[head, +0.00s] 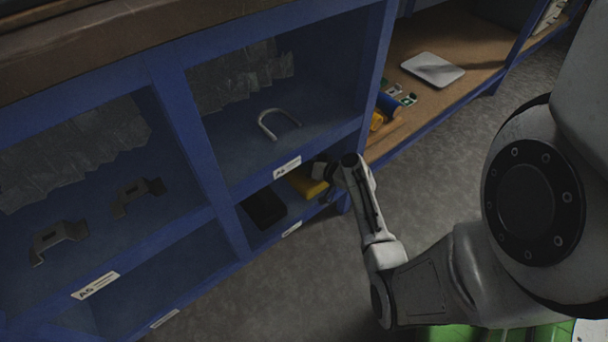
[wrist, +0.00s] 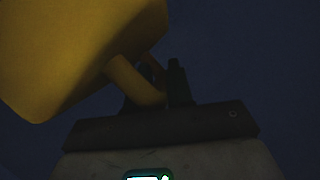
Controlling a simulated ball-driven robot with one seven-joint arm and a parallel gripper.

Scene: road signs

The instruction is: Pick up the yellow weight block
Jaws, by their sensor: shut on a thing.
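The yellow weight block (head: 307,182) is in the lower compartment of the blue shelf (head: 215,165), at the compartment's right side. It also fills the upper left of the wrist view (wrist: 75,50), with a yellow bar-like handle reaching toward the jaws. My gripper (head: 326,178) reaches into that compartment from the right. In the wrist view my gripper (wrist: 165,85) is shut on the block's handle. Whether the block rests on the shelf floor or hangs clear of it, I cannot tell.
A black block (head: 263,207) sits left of the yellow one in the same compartment. A metal U-shaped piece (head: 279,122) lies in the compartment above. The blue upright (head: 372,75) stands close to my arm. The grey floor (head: 290,285) in front is clear.

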